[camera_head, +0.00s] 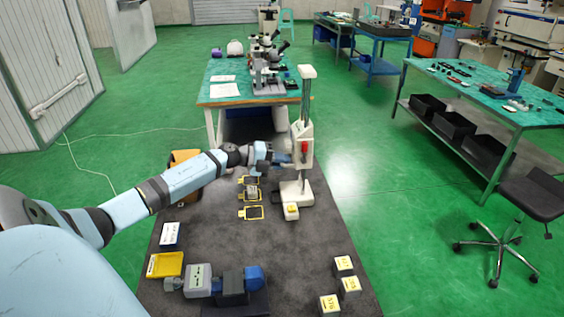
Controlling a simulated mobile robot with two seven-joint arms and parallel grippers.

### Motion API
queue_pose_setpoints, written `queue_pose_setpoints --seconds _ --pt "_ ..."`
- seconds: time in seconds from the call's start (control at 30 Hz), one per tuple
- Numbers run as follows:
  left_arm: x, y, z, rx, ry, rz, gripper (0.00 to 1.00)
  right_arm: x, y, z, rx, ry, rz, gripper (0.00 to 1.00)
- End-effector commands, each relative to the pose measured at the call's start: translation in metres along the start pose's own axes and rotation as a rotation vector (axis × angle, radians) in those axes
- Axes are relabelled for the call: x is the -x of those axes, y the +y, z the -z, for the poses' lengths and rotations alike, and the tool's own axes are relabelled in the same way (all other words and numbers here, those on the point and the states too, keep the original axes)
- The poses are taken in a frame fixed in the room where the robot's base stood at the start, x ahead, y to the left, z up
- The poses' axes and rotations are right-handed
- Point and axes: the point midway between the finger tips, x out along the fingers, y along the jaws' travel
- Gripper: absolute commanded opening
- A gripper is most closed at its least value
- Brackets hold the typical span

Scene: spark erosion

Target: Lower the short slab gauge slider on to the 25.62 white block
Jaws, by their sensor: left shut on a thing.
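The gauge stand has a pale base (297,190) on the dark mat and a tall upright column. Its slider (303,146), a pale block with a red part on its front, sits partway up the column, well above the base. My right gripper is not in view.
Yellow outlined frames (253,213) lie left of the stand. A grey and blue device (198,280), a yellow tray (164,265) and a white card (170,234) are at the front left. The mat's middle is clear.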

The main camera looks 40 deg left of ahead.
Motion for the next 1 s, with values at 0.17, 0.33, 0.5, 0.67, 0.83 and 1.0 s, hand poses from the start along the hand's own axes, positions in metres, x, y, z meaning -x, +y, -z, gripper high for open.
queue_pose_setpoints --seconds 0.17,0.33,0.5,0.67,0.83,1.0 --pt "-0.006 0.027 0.000 0.003 0.001 -0.002 0.00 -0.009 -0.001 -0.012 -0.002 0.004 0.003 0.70" --pt "-0.014 0.063 0.000 0.003 0.001 -0.003 0.00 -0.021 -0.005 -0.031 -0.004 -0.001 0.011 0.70" --pt "-0.016 0.071 0.000 0.000 0.001 -0.002 0.00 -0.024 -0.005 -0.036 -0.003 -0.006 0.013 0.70" --pt "-0.016 0.071 0.001 0.001 0.002 -0.005 0.00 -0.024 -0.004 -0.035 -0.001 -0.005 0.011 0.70" --pt "-0.016 0.072 0.001 0.002 0.002 -0.005 0.37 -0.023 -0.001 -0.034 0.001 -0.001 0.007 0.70" --pt "-0.015 0.070 0.000 0.001 0.001 -0.003 0.37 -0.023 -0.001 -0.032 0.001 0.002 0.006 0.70"
